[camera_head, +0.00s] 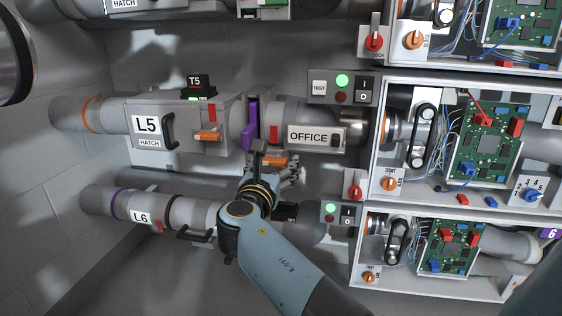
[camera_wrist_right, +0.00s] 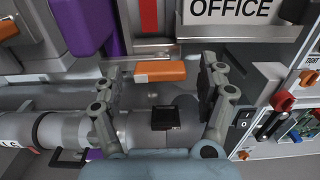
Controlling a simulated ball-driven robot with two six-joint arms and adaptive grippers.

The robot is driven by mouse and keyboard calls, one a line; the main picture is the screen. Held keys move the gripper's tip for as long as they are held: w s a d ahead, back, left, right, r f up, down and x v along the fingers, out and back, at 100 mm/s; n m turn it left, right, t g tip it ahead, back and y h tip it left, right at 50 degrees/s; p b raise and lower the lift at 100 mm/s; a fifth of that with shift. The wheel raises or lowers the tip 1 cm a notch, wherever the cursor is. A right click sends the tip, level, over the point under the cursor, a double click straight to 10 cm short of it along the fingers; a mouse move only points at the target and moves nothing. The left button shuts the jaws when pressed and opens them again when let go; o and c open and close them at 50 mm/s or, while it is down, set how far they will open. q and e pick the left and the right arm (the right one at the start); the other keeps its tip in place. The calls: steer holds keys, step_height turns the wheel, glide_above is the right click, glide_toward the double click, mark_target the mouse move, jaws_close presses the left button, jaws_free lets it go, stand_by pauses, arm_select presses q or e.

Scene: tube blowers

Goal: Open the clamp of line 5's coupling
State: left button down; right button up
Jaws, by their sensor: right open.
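Line 5's pipe carries the grey L5 hatch box (camera_head: 146,125). Right of it is the coupling, with a purple plate (camera_head: 250,122) standing upright; the plate also shows at the upper left of the wrist view (camera_wrist_right: 85,25). An orange clamp handle (camera_head: 273,161) sits low on the OFFICE pipe section, lying roughly level; it also shows in the wrist view (camera_wrist_right: 160,71). My right gripper (camera_head: 278,173) is open just below this handle. In the wrist view its fingers (camera_wrist_right: 162,80) stand apart on either side of the handle, with no grip visible. My left gripper is not in view.
A second orange handle (camera_head: 208,136) is on the hatch box. The L6 pipe (camera_head: 190,212) runs below my right gripper. A green-lit TEST panel (camera_head: 342,87) is above the OFFICE sign (camera_head: 307,137). Open cabinets with circuit boards (camera_head: 487,139) fill the right side.

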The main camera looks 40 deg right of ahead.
steer(key=shift+w+d, duration=0.2)
steer(key=shift+c, duration=0.3)
jaws_close()
